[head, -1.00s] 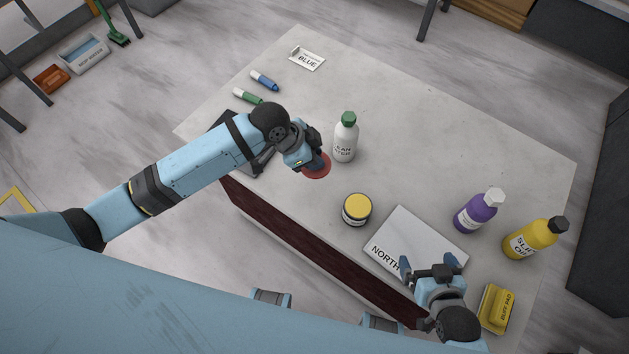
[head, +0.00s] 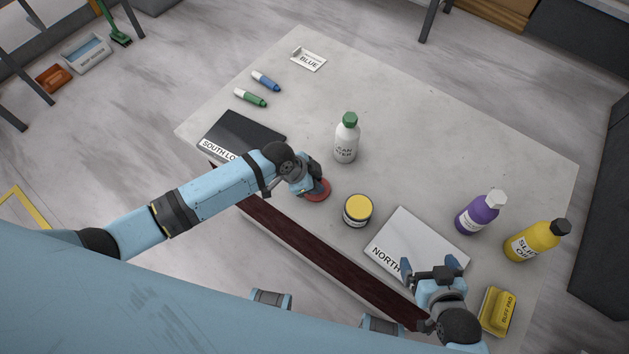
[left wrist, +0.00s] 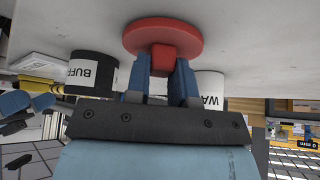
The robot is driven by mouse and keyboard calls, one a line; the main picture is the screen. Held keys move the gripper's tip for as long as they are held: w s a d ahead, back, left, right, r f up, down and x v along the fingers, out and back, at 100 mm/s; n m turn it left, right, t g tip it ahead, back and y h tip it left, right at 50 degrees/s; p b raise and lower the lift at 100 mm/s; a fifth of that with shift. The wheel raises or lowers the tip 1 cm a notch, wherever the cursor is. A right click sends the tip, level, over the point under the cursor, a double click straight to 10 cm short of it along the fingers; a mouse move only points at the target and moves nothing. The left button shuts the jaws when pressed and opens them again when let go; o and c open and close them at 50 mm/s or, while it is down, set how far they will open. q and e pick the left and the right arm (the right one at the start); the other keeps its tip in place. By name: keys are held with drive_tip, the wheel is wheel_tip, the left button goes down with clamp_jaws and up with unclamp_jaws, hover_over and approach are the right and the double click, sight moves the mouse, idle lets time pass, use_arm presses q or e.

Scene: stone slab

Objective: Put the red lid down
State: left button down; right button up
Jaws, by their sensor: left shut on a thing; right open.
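The red lid (head: 319,194) is a round disc with a red knob. My left gripper (head: 313,183) is shut on the knob, as the left wrist view also shows, with the lid (left wrist: 165,35) between blue fingers. The lid is close to the slab, left of the yellow-topped jar (head: 357,212) and apart from it in the head view; I cannot tell if it touches the slab. My right gripper (head: 432,268) is open and empty over the near edge of the white NORTH board (head: 425,240).
A white bottle with a green cap (head: 346,142) stands behind the lid. A black board (head: 245,132) lies to the left. Purple (head: 477,215) and yellow (head: 530,241) bottles and a yellow buff pad (head: 497,310) are at the right. The slab's middle back is clear.

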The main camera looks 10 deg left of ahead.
use_arm(q)
drive_tip(key=shift+f, duration=0.15)
drive_tip(key=c, duration=1)
unclamp_jaws()
drive_tip(key=v, duration=1.2)
drive_tip(key=s+d+f+n+t, duration=0.3)
drive_tip(key=s+n+t, duration=0.1)
drive_tip(key=s+n, duration=0.1)
drive_tip(key=s+a+n+t, duration=0.1)
drive_tip(key=s+a, duration=0.1)
drive_tip(key=s, duration=0.1)
drive_tip(key=s+a+f+n+t+y, duration=0.1)
drive_tip(key=s+a+n+t, duration=0.1)
drive_tip(key=s+a+f+n+t+y, duration=0.1)
drive_tip(key=s+a+n, duration=0.1)
drive_tip(key=s, duration=0.1)
drive_tip(key=shift+s+a+f+t, duration=0.25)
drive_tip(key=shift+s+t, duration=0.05)
